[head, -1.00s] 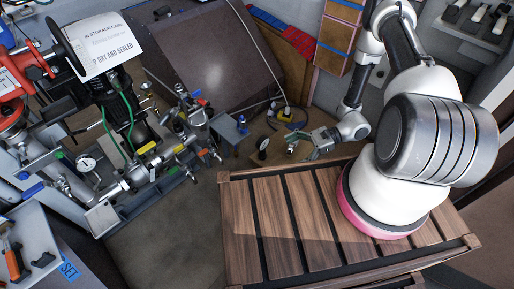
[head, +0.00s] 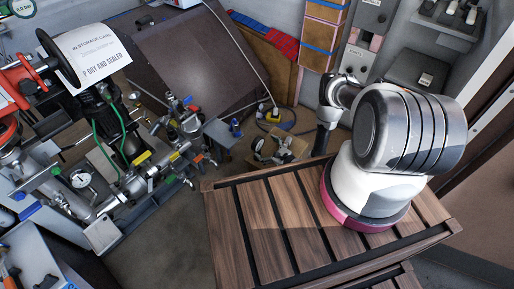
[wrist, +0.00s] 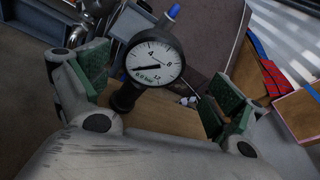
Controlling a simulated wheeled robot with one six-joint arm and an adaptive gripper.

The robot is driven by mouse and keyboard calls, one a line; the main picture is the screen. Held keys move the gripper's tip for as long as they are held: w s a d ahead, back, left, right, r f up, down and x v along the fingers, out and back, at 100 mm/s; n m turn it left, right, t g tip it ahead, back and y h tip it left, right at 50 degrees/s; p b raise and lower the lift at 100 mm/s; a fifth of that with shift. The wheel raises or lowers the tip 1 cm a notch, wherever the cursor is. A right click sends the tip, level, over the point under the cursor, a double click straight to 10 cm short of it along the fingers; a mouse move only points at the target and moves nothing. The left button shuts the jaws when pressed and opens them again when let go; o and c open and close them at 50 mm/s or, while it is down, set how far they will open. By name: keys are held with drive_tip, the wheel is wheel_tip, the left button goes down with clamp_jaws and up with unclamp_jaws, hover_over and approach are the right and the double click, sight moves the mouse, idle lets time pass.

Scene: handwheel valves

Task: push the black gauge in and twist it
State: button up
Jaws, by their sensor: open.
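The black gauge (wrist: 155,58) has a white dial, a dark needle and a thick black rim. It stands on a short black stem (wrist: 126,97) in the middle of the wrist view. My gripper (wrist: 158,82) is open, with a green-padded finger on each side of the picture and the gauge framed between them. Both pads look clear of the gauge, and nothing is held. In the head view the gauge (head: 258,146) is small and dark near the crate's far edge, and my gripper close by it is too small to read clearly.
A slatted wooden crate top (head: 285,215) lies in front of the gauge. Pipework with valves (head: 170,140) and another dial gauge (head: 81,179) stand to the left. A dark sloping panel (head: 190,55) is behind. A yellow item with a cable (head: 273,115) lies beyond the gauge.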

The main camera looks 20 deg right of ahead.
sight(260, 145)
drive_tip(key=x, duration=0.5)
drive_tip(key=shift+a+f, duration=0.2)
drive_tip(key=shift+a, duration=0.2)
drive_tip(key=shift+c, duration=0.3)
drive_tip(key=c, duration=1.2)
drive_tip(key=shift+o, duration=0.2)
drive_tip(key=shift+w+r, duration=0.1)
wheel_tip(260, 145, up, 10)
drive_tip(key=shift+f, duration=0.1)
drive_tip(key=o, duration=0.5)
drive_tip(key=c, duration=0.5)
